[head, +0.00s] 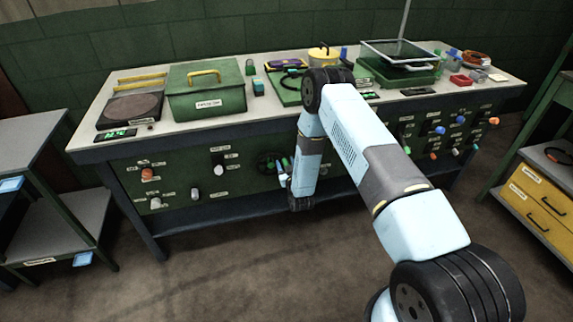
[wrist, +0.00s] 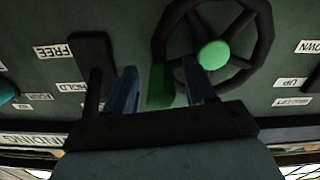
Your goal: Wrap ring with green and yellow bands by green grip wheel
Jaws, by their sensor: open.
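The dark hand wheel (wrist: 262,35) is on the green panel in the wrist view. It has a green hub (wrist: 214,54) and a green grip (wrist: 158,86) at its rim. My gripper (wrist: 160,70) is open, with one blue finger on each side of the green grip; I cannot tell if either touches it. In the head view the wheel (head: 266,162) shows on the bench front, partly hidden by my arm. I cannot make out a ring with green and yellow bands in either view.
A dark lever (wrist: 92,65) stands beside the left finger, by the FREE and HOLD labels. The bench top (head: 222,133) holds a green case (head: 205,97), a yellow-lidded pot (head: 322,55) and trays. Knobs line the panel. A shelf cart (head: 50,220) stands at left.

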